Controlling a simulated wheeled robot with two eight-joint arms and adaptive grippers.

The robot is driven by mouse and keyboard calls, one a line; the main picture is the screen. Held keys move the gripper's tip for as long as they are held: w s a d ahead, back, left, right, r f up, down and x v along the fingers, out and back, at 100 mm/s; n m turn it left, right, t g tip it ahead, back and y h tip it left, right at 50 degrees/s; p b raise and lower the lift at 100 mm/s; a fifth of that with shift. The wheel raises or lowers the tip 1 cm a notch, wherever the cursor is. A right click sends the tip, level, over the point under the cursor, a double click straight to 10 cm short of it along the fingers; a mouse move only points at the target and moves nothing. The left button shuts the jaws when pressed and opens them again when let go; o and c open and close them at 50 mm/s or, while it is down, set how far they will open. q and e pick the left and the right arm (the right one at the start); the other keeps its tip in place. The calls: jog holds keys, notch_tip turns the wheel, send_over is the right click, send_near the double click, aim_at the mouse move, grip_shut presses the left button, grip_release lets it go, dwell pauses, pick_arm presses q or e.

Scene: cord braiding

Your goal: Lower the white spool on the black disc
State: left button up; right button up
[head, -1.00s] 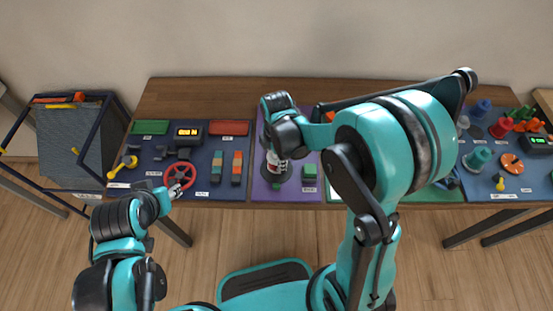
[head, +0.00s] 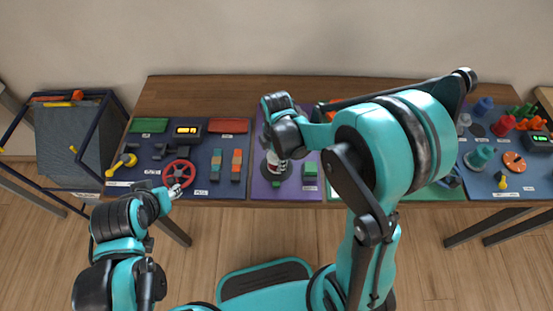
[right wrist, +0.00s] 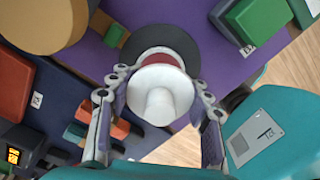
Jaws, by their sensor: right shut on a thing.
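The white spool (right wrist: 158,100), with a red band below its top flange, is between the fingers of my right gripper (right wrist: 160,88) in the right wrist view. The gripper is shut on it. The black disc (right wrist: 185,42) lies on the purple mat behind and below the spool, partly hidden by it. I cannot tell whether the spool touches the disc. In the head view my right gripper (head: 277,163) points down over the purple mat. My left gripper (head: 175,189) is beside the red wheel (head: 180,173); its jaw opening is too small to read.
A green block (head: 310,169) stands on the purple mat (head: 258,190) right of the spool. A blue mat (head: 205,187) with blocks and a display (head: 188,129) lies to the left. Coloured pieces stand at the far right. The table's back strip (head: 220,92) is clear.

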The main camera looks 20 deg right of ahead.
jog(key=shift+f, duration=0.1)
jog(key=shift+f+b, duration=0.4)
jog(key=shift+b, duration=0.05)
jog(key=o, duration=1.2)
jog(key=shift+r, duration=0.1)
jog(key=shift+o, duration=0.2)
jog(key=shift+r+p, duration=3.2)
jog(key=shift+r, duration=0.85)
